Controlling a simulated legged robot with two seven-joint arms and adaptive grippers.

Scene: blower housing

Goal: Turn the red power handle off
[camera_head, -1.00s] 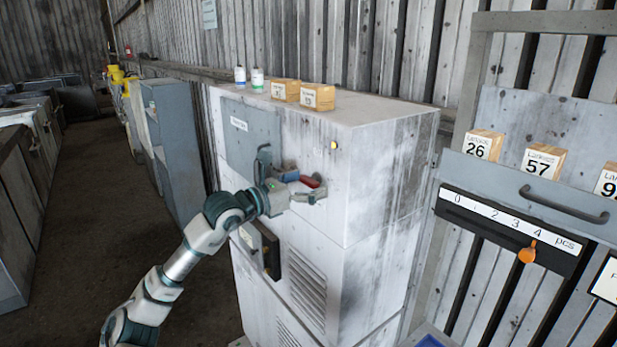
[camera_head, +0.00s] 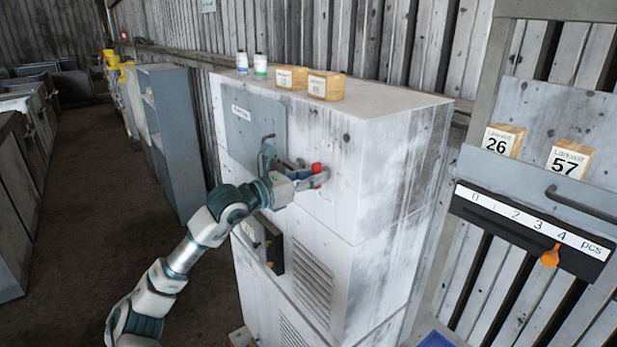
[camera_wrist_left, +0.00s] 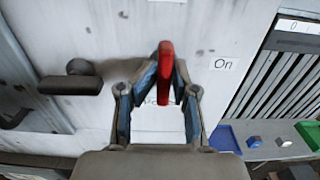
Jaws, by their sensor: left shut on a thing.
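The red power handle (camera_head: 316,168) is on the upper front of the pale, stained cabinet (camera_head: 385,190). My left gripper (camera_head: 308,178) is at it. In the left wrist view the red handle (camera_wrist_left: 166,72) stands nearly upright between the two blue-lined fingers of my left gripper (camera_wrist_left: 165,78), which are shut on it. A label reading "On" (camera_wrist_left: 222,64) is to the right of the handle. Another label under the handle is mostly hidden. My right gripper is in neither view.
A dark lever (camera_wrist_left: 70,84) juts out left of the handle. A grey panel (camera_head: 250,125) is on the cabinet front. Boxes (camera_head: 326,85) and two small bottles (camera_head: 260,66) stand on top. A shelf (camera_head: 535,220) with numbered boxes is at the right.

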